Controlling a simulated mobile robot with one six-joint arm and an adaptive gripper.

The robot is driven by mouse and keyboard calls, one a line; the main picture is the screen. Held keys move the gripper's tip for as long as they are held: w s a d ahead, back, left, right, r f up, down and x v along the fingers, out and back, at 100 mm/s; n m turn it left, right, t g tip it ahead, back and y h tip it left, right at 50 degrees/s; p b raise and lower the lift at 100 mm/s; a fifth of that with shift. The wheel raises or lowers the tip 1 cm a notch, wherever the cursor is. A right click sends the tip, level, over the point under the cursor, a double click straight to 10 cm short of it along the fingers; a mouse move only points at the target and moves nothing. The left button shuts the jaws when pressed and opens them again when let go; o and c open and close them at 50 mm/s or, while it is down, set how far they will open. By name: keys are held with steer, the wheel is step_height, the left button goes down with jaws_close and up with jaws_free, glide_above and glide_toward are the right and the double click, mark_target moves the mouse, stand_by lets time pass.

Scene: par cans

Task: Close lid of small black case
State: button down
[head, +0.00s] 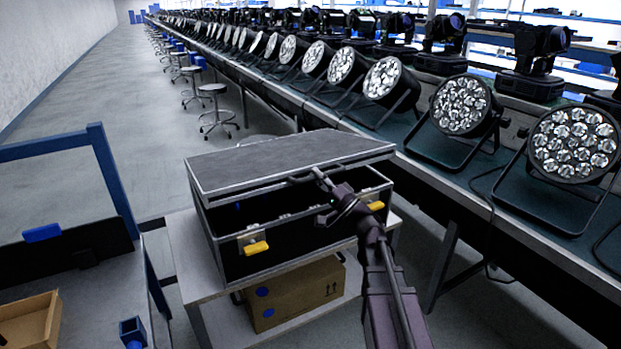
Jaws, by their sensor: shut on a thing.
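The small black case (285,233) stands on a light-topped stand, with silver edges and yellow latches on its front. Its lid (280,160) is partly open, its front edge raised above the body so that a gap shows the dark inside. My gripper (322,177) is at the front edge of the lid and shut on the lid's handle (302,180). The fingertips are small and partly hidden by the gripper itself. One yellow latch (255,247) hangs at the front left and another (376,205) is at the front right.
The stand (187,245) holds a cardboard box (295,293) on its lower shelf. A long bench (475,205) of stage lights runs along the right. A blue-framed workbench (100,290) with an open wooden box (30,320) is at the left. Stools (213,92) stand behind.

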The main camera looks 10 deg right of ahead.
steer(key=f+b, duration=0.3)
steer(key=s+f+b, duration=0.1)
steer(key=f+b, duration=0.2)
steer(key=f, duration=0.1)
steer(key=d+f+b, duration=0.1)
steer(key=f+b, duration=0.2)
steer(key=shift+s+f+b, duration=0.2)
steer(key=shift+s+b, duration=0.1)
steer(key=shift+s, duration=0.1)
steer(key=c, duration=0.6)
jaws_free()
steer(key=shift+w+f, duration=0.1)
steer(key=shift+f, duration=0.05)
steer(key=shift+o, duration=0.2)
